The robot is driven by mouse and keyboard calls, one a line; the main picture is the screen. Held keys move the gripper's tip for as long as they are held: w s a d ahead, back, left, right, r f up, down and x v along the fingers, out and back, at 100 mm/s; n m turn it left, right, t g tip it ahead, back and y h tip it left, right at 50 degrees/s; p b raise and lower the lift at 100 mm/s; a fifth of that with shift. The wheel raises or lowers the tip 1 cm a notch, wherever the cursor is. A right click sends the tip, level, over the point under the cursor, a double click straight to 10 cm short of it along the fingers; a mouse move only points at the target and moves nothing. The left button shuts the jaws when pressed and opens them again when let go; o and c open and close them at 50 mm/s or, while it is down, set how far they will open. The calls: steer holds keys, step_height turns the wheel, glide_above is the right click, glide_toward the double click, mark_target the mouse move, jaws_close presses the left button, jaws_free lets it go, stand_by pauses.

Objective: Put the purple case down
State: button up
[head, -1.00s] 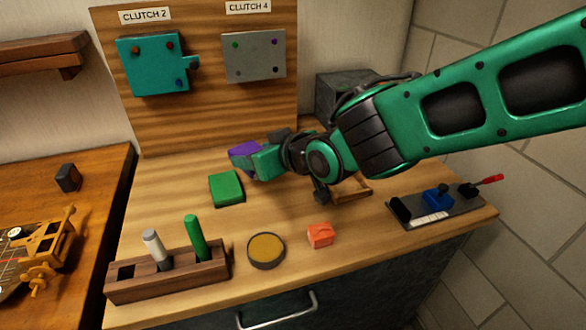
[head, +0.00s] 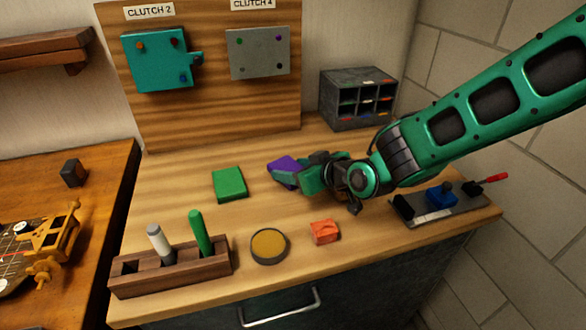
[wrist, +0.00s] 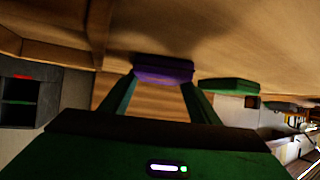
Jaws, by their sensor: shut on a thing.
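The purple case (head: 284,165) is a flat block between the fingers of my gripper (head: 300,178), over the middle of the wooden workbench in the head view. My gripper is shut on it. The purple case (wrist: 163,68) also shows between the two green fingers of my gripper (wrist: 160,85) in the wrist view. It is close to the bench top, but I cannot tell whether it touches the wood. The fingers hide part of the case.
A green case (head: 229,184) lies left of the purple one. In front are a wooden holder (head: 170,272), a round tin (head: 269,246) and an orange block (head: 325,232). A grey organizer (head: 358,98) stands at the back right. Bare wood lies around the purple case.

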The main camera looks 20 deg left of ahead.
steer(key=o, duration=1.1)
